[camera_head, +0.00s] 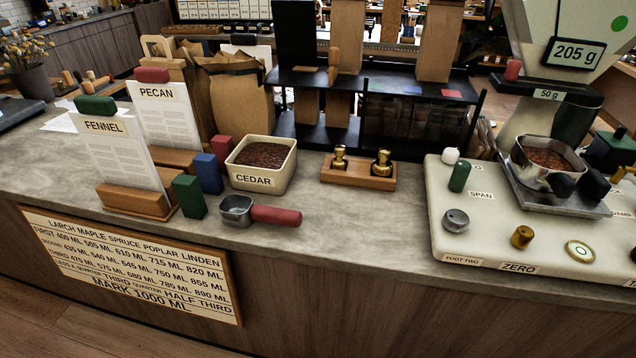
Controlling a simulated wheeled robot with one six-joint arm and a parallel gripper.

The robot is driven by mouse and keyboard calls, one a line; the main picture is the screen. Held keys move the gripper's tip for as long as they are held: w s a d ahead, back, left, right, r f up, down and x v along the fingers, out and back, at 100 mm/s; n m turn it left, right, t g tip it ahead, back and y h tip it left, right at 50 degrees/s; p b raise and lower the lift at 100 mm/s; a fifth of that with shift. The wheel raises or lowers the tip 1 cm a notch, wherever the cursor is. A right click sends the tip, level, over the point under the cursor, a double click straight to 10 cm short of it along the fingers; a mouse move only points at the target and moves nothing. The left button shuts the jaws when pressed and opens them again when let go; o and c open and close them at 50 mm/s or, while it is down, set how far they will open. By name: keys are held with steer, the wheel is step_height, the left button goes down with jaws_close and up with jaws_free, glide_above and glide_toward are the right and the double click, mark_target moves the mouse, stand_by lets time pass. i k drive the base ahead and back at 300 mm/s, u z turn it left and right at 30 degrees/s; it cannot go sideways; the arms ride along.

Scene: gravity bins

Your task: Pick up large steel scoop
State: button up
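A steel scoop (236,209) with a rounded red handle lies on the counter near its front edge, in front of the cedar bin. Its bowl points left and its handle points right; the bowl looks empty. A larger steel vessel (531,174) filled with brown grains sits on the scale plate at the right, with dark rounded parts at its front right. I cannot tell whether those are its handle. No label marks either one as the large scoop. My gripper is not in view.
The cream cedar bin (264,179) holds brown grains. Green (189,196) and blue (208,173) blocks stand left of the scoop. A wooden block with brass knobs (357,172) sits behind right. The counter (345,225) is clear between scoop and cream scale base (480,200).

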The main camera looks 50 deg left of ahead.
mark_target(236, 209)
steer(key=u, duration=3.75)
steer(key=i, duration=1.4)
steer(key=z, duration=2.5)
